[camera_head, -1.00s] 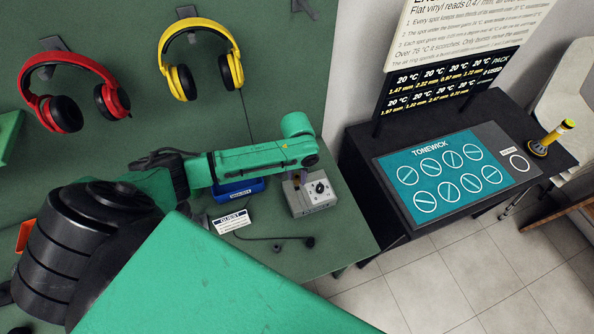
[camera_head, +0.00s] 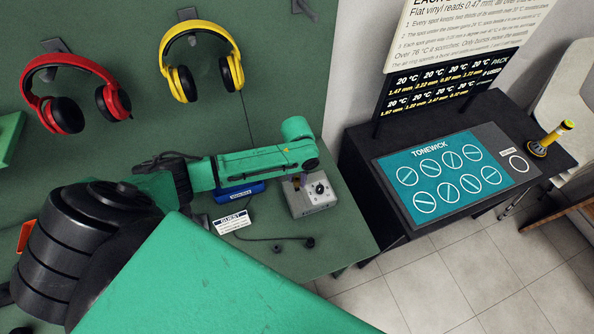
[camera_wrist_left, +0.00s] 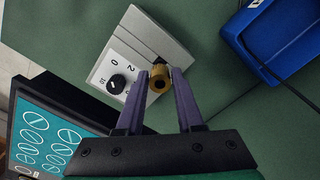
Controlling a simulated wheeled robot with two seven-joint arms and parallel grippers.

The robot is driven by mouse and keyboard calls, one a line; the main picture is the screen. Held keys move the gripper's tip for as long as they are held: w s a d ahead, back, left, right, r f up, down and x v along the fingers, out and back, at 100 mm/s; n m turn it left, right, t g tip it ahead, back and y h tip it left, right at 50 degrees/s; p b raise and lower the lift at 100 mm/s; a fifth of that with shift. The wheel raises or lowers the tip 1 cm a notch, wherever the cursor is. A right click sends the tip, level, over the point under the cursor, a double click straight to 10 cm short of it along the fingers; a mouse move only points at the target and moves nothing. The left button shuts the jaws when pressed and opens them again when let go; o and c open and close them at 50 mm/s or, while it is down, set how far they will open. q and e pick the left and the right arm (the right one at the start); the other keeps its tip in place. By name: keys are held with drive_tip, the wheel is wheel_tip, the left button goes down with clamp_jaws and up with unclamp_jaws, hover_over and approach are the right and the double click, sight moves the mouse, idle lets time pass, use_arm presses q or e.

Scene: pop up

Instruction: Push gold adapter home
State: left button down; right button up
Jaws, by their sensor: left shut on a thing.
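The gold adapter (camera_wrist_left: 159,84) is a short gold cylinder with a dark hole in the end facing the left wrist camera. My left gripper (camera_wrist_left: 160,78) is shut on it, one purple finger on each side. The adapter is at the edge of a grey box (camera_wrist_left: 128,58) with a black dial; whether it sits in a socket, and how deep, I cannot tell. In the head view the box (camera_head: 314,198) stands on the green bench below my left arm, which mostly hides the gripper. My right gripper is not in view.
A blue tray (camera_wrist_left: 268,40) lies close beside the box. A white card (camera_head: 231,222) and a cable with a dark plug (camera_head: 308,242) lie on the green bench. Red (camera_head: 66,115) and yellow headphones (camera_head: 186,82) hang behind. A black table (camera_head: 370,140) stands right.

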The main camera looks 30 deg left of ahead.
use_arm(q)
drive_tip(key=shift+f+b, duration=0.65)
drive_tip(key=shift+f, duration=0.8)
drive_tip(key=shift+f, duration=0.15)
drive_tip(key=shift+c, duration=2.3)
unclamp_jaws()
wheel_tip(320, 180, up, 15)
drive_tip(key=b, duration=0.1)
drive_tip(key=shift+f, duration=0.2)
